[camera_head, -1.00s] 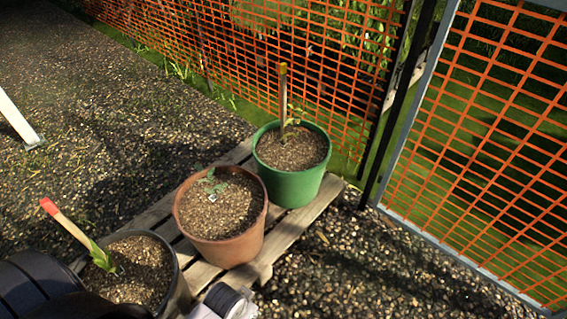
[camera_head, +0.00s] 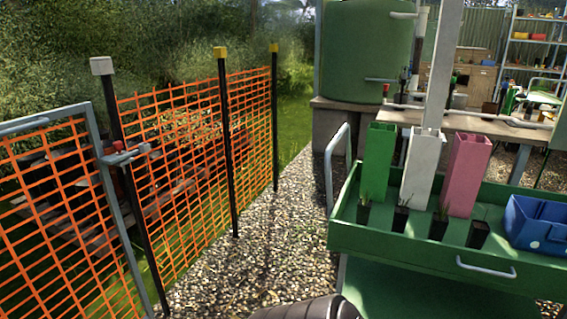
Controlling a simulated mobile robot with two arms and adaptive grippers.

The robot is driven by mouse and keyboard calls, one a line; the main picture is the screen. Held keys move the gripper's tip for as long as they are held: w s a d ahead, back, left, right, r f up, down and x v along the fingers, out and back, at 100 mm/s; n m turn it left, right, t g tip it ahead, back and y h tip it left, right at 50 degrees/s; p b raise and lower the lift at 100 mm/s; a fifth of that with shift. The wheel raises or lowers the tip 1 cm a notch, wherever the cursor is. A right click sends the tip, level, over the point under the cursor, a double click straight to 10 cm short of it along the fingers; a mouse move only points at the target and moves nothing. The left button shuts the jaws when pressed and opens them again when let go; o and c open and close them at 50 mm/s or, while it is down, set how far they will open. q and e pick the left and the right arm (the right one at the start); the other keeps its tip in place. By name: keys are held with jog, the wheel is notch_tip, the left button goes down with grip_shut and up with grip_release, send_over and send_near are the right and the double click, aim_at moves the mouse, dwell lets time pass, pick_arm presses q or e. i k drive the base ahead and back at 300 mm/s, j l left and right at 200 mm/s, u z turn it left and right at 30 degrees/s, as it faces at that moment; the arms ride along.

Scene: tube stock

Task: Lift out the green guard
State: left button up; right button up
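The green guard (camera_head: 379,158) is a tall square tube standing in the green tray (camera_head: 400,250) of a cart, right of centre. It looks slightly tilted. A white guard (camera_head: 420,170) and a pink guard (camera_head: 467,175) stand to its right in the same tray. A small black pot with a seedling (camera_head: 363,214) is at the green guard's foot; the guard's bottom end is not clearly visible. Neither gripper shows. Only a dark rounded part of my arm (camera_head: 310,308) shows at the bottom edge, well apart from the guards.
More black pots (camera_head: 478,235) stand along the tray, and a blue crate (camera_head: 538,225) sits at its right end. The cart has a grey handle (camera_head: 329,165) on its left. A green water tank (camera_head: 365,55) stands behind. Orange mesh fencing (camera_head: 180,175) borders free gravel on the left.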

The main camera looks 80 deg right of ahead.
aim_at(380, 137)
jog(key=z, duration=3.2)
jog(key=i+j+z, duration=0.4)
jog(key=i, duration=0.15)
jog(key=i+j+z, duration=0.4)
jog(key=i+j, duration=0.1)
jog(key=j, duration=0.05)
